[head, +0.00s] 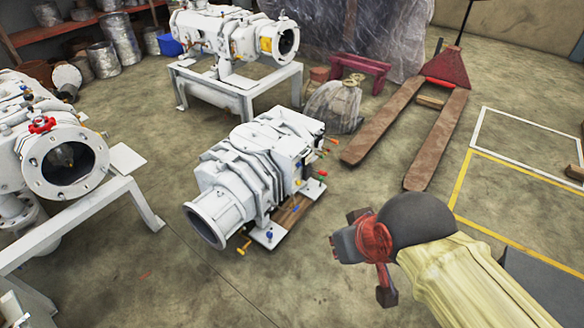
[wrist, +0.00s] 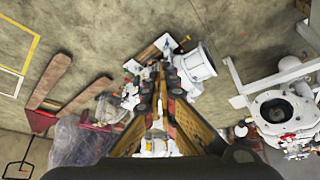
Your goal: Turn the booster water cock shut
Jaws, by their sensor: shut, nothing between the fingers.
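A white pump unit (head: 250,170), which looks like the booster, stands on the floor in the middle of the head view. In the wrist view my gripper (wrist: 161,78) covers part of the pump, whose round flange (wrist: 197,66) shows beside the fingers.
Another white machine with a red valve wheel (head: 42,125) stands on a frame at the left. A third one (head: 232,35) is on a stand behind. A pallet jack (head: 440,110) and a plastic-wrapped bundle (head: 335,105) lie beyond.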

